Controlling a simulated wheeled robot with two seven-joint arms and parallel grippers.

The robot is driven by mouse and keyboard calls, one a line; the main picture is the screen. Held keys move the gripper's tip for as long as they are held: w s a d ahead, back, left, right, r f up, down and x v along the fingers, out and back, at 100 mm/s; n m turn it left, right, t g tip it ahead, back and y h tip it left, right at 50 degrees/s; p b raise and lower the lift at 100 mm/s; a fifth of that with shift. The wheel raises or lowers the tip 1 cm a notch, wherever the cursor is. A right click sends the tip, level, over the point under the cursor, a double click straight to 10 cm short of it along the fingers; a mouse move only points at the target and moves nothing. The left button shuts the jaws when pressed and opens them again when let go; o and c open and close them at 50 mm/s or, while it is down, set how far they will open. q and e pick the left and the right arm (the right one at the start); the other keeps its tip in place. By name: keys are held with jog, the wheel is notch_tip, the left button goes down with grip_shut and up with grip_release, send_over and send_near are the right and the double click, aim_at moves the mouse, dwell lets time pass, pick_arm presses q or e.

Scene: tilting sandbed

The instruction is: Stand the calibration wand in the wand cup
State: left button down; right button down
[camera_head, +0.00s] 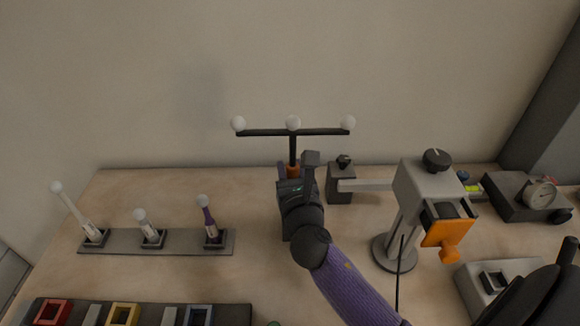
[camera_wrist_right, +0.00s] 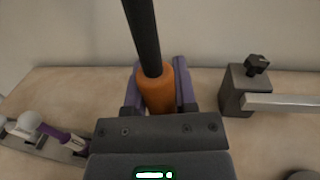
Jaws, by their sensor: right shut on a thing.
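The calibration wand (camera_head: 292,149) is a black T-shaped bar with three white balls along its crossbar and an orange grip. It is upright in the head view, in front of the wall. My right gripper (camera_head: 296,172) is shut on the orange grip. In the right wrist view, the purple fingers of my right gripper (camera_wrist_right: 160,92) stand on both sides of the orange grip, and the black stem of the wand (camera_wrist_right: 142,35) rises out of it. The lower end of the grip is hidden. I cannot pick out the wand cup with certainty. My left gripper is not in view.
A grey clamp block (camera_head: 341,184) with a bar stands right of the wand. A grey stand (camera_head: 415,190) with an orange part is further right. A grey box with a square socket (camera_head: 492,281) is at the lower right. A rack (camera_head: 180,241) holds three ball-topped sticks at left.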

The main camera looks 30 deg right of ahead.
jog(key=shift+c, duration=1.7)
grip_release()
jog(key=shift+s, duration=0.1)
jog(key=v, duration=1)
jog(key=shift+p, duration=0.35)
